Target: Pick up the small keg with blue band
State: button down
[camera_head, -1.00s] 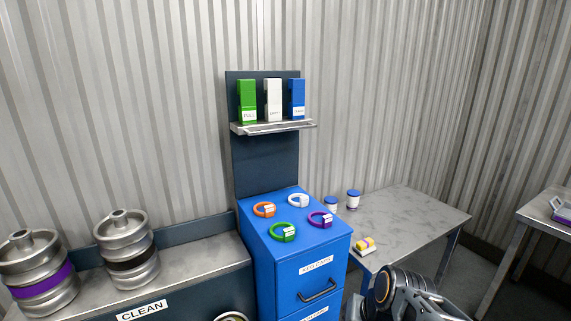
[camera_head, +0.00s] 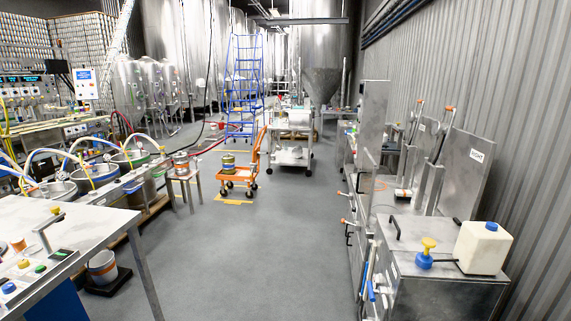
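No small keg with a clearly blue band can be made out in the head view. A small keg (camera_head: 181,161) stands on a small stool left of centre; its band colour is hard to tell. Another small keg (camera_head: 228,161) with a yellowish band sits on an orange cart (camera_head: 238,176). At the left, a larger open vessel with a blue band (camera_head: 98,176) stands among similar vessels with hoses. My gripper is not in view.
Steel machines and a cabinet (camera_head: 435,262) with a white jug (camera_head: 483,248) line the right. The grey floor (camera_head: 270,250) between is clear.

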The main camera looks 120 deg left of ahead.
aim_at(228, 159)
jog(key=u, duration=4.2)
jog(key=i, duration=3)
jog(key=z, duration=0.15)
jog(key=i, duration=2.25)
jog(key=u, duration=0.45)
jog(key=i, duration=2.45)
jog(key=u, duration=1)
jog(key=i, duration=1.75)
jog(key=u, duration=0.4)
